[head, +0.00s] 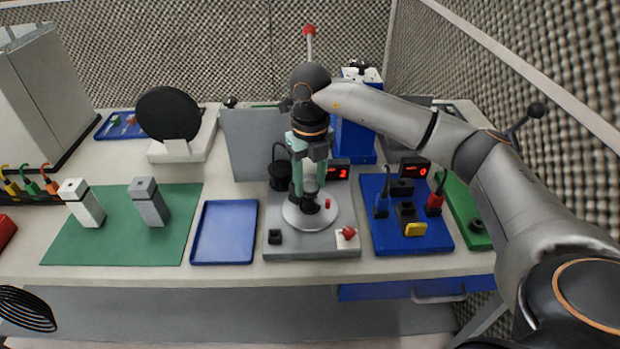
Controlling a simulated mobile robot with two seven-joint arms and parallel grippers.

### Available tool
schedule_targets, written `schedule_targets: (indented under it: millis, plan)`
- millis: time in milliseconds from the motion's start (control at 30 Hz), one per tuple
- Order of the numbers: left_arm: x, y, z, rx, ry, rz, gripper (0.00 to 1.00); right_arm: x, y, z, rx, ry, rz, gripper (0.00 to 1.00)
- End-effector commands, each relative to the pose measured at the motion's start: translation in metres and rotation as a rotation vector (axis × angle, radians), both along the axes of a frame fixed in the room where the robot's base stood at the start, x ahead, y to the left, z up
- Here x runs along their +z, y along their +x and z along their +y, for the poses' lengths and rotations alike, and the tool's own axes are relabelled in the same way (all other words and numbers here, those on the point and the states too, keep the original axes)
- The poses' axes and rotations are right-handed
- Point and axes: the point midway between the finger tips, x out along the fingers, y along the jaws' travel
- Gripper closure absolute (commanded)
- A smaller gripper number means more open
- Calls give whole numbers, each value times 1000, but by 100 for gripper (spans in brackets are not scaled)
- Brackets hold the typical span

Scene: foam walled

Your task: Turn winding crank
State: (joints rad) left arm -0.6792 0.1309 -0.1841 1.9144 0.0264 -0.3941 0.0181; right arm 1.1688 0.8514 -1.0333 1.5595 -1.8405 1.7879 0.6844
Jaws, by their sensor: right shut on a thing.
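The winding unit has a grey base (312,246) with a pale round disc (292,216) on it. A dark crank knob (311,199) stands over the disc, and a small red peg (327,203) is beside it. My right gripper (310,187), with teal fingers, points straight down and is shut on the crank knob. The fingers partly hide the crank, so its arm's angle is unclear. A red-digit display (339,171) behind the unit appears to read 2. My left gripper is not in view.
A blue tray (224,257) is empty left of the unit. A green mat (115,243) holds two grey blocks. A blue board (411,243) with plugs and a display stands right. A grey panel (243,145) is behind. Red (347,233) and black (275,237) controls sit on the base.

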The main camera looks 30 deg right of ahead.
Motion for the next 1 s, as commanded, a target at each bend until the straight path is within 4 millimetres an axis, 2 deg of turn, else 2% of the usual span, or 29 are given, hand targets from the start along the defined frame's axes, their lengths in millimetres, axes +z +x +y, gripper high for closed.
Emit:
schedule_targets:
  millis: [1000]
  plan:
    - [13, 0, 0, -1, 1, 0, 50, 2, 1, 0, -510, 1, -2, 100]
